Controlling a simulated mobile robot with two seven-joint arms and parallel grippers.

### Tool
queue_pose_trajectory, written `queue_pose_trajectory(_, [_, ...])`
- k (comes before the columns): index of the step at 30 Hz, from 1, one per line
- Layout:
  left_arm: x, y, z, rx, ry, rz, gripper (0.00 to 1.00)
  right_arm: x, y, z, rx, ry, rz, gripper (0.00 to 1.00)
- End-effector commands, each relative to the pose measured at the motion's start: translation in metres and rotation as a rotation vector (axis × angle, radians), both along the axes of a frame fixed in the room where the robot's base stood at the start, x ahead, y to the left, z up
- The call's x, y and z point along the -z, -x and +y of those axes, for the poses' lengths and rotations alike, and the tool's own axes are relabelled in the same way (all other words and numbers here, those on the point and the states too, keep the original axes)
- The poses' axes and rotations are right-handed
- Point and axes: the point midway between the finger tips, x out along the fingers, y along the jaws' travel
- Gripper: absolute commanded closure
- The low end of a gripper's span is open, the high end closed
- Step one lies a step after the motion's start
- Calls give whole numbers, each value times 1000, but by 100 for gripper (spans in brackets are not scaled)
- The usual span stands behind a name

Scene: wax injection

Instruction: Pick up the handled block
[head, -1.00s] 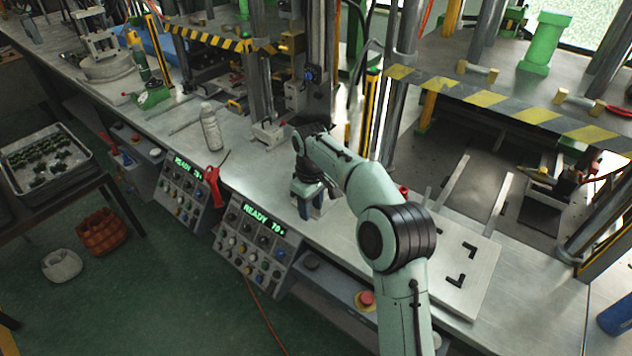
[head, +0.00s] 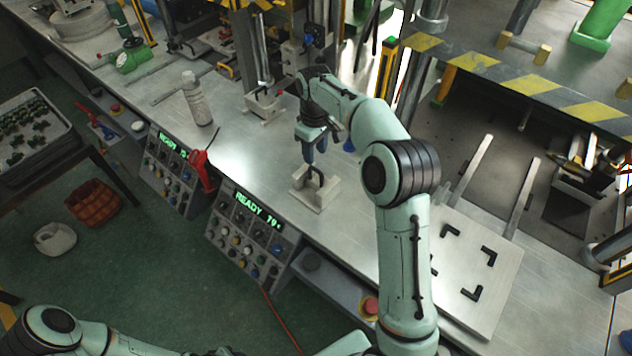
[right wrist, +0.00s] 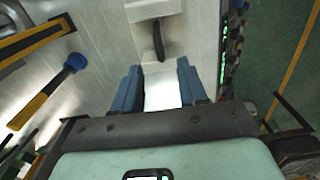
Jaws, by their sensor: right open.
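The handled block (head: 316,193) is a pale block with a dark upright handle. It stands on the metal bench near its front edge, in the middle of the head view. In the right wrist view the block (right wrist: 153,10) is at the top centre, its dark handle beyond the fingertips. My right gripper (head: 315,160) points down just above the handle, with its blue fingers apart. In the right wrist view the open fingers (right wrist: 160,88) have only bright bench between them. My left arm shows at the bottom left of the head view, but its gripper is not clearly visible.
Another pale block (head: 264,104) stands behind. A plate with black corner marks (head: 478,270) lies to the right. Control panels (head: 245,232) line the front edge.

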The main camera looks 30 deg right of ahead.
Motion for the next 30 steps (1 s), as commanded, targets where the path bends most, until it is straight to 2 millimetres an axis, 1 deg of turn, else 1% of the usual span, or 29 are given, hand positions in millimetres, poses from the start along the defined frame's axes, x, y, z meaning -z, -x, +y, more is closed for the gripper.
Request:
queue_pose_trajectory(1, [1,2,0,0,0,2,57,13,1,0,1,0,5,58])
queue_pose_trajectory(6, [5,7,0,0,-1,8,57,41,1,0,0,0,3,58])
queue_pose_trajectory(13, [7,9,0,0,0,11,57,57,1,-1,1,0,0,58])
queue_pose_trajectory(18, [10,13,0,1,1,14,57,83,4,-2,1,0,3,58])
queue_pose_trajectory(21, [11,14,0,0,0,16,57,95,3,-1,0,1,2,58])
queue_pose_trajectory(24, [11,14,0,0,0,16,57,102,3,-1,0,0,1,58])
queue_pose_trajectory(30, [11,14,0,0,0,16,57,102,2,-1,0,1,-1,58])
